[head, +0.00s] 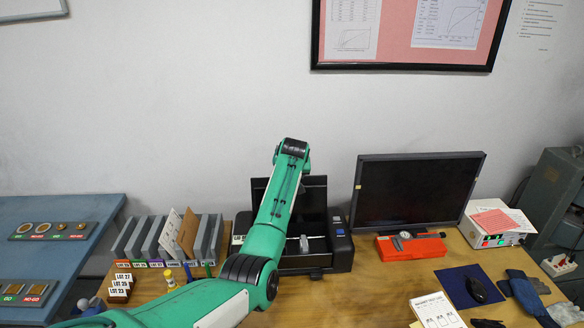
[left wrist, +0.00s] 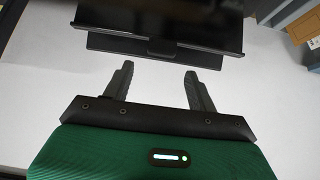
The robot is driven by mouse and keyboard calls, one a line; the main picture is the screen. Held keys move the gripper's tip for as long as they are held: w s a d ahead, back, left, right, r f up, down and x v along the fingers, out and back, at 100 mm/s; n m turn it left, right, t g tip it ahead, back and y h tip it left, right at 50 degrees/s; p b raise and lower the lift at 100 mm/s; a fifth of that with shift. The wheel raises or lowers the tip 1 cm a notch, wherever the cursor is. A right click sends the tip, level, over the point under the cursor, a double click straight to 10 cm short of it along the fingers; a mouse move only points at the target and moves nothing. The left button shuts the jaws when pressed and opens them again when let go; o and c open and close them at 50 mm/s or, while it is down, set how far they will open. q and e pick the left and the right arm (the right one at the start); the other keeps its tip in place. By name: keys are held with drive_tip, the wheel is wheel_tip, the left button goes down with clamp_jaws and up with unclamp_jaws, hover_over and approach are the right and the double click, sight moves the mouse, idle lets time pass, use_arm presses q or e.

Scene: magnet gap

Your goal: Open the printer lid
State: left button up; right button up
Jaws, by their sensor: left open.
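The black printer (head: 342,248) stands on the desk behind my left arm, which hides part of it. A dark panel, apparently its lid (head: 314,196), stands raised at the back of the printer. A small grey part (head: 304,243) shows at the printer's open front. My left gripper (left wrist: 159,72) is open and empty in the left wrist view. Its fingers point at a dark panel with a ledge (left wrist: 120,44), probably part of the printer, and look apart from it. The gripper is not clearly visible in the head view. My right gripper is in neither view.
A monitor (head: 418,190) stands right of the printer, with a red case (head: 410,248) before it. Grey file holders (head: 150,238) stand close on the left. A mouse (head: 476,290) lies on a dark pad at the right. The wall is behind.

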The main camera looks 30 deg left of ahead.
use_arm(q)
drive_tip(key=b+v, duration=0.2)
drive_tip(key=v, duration=0.7)
drive_tip(key=shift+r, duration=0.2)
drive_tip(key=shift+s, duration=0.1)
